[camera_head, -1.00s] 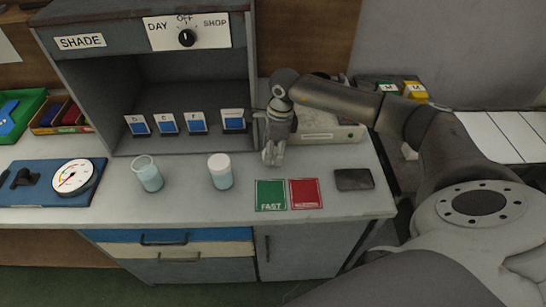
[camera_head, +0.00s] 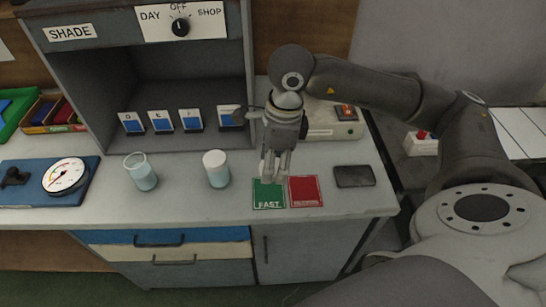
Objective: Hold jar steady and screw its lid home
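A jar (camera_head: 218,175) with pale blue contents and a white lid (camera_head: 215,157) stands upright on the counter; I cannot tell how tightly the lid sits. An open glass (camera_head: 141,172) with similar contents stands to its left. My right gripper (camera_head: 274,172) points down just right of the jar, above the top edge of the green FAST card (camera_head: 268,194). Its fingers look close together, but their gap is not clear. It touches neither jar nor glass. My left gripper is not in view.
A red card (camera_head: 305,191) and a dark flat pad (camera_head: 354,176) lie to the right. A dial gauge on a blue board (camera_head: 21,192) is at left. The SHADE booth (camera_head: 95,95) with several blue swatches stands behind. Counter (camera_head: 190,211) in front of the jar is clear.

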